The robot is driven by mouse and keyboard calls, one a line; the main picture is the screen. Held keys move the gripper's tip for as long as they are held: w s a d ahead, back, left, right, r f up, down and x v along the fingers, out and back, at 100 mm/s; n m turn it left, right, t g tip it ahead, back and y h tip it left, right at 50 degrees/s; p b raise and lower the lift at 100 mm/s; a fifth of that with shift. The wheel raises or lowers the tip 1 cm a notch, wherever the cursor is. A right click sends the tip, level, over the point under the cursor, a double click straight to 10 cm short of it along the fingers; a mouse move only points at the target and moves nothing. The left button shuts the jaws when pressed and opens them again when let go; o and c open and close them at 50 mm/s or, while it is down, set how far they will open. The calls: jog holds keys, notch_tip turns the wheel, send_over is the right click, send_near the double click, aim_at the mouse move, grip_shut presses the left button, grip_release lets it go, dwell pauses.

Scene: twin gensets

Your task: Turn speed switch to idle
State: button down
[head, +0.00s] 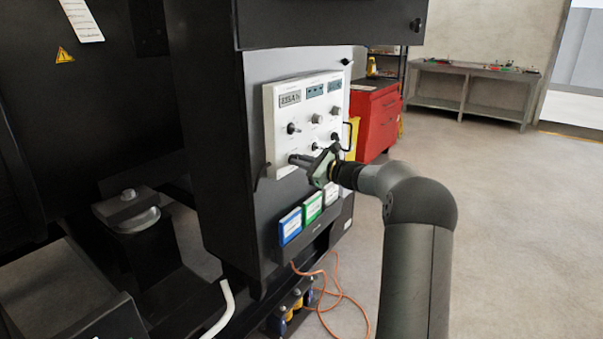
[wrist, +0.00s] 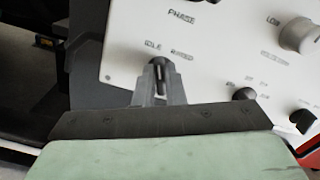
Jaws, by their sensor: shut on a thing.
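The speed switch (wrist: 159,65) is a small dark knob on the white control panel (head: 275,112). The panel also shows in the wrist view (wrist: 215,60). The lettering above the switch reads "IDLE" on the left, with a blurred second label on the right. My gripper (wrist: 158,92) is shut on the switch, with one grey finger on each side of it. In the head view my gripper (head: 296,160) reaches the panel's lower left corner and hides the switch. Which label the switch points at I cannot tell.
Other knobs (head: 293,128) sit above on the panel, and a dark knob (wrist: 244,94) lies to the right in the wrist view. Blue, green and white label holders (head: 312,208) hang below. A red cabinet (head: 377,112) stands behind; the floor at right is clear.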

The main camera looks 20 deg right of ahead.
jog(key=shift+n+b, duration=0.6)
jog(key=c, duration=1.5)
grip_release()
jog(key=v, duration=1.7)
jog(key=shift+s+b, duration=0.15)
jog(key=shift+b, duration=0.2)
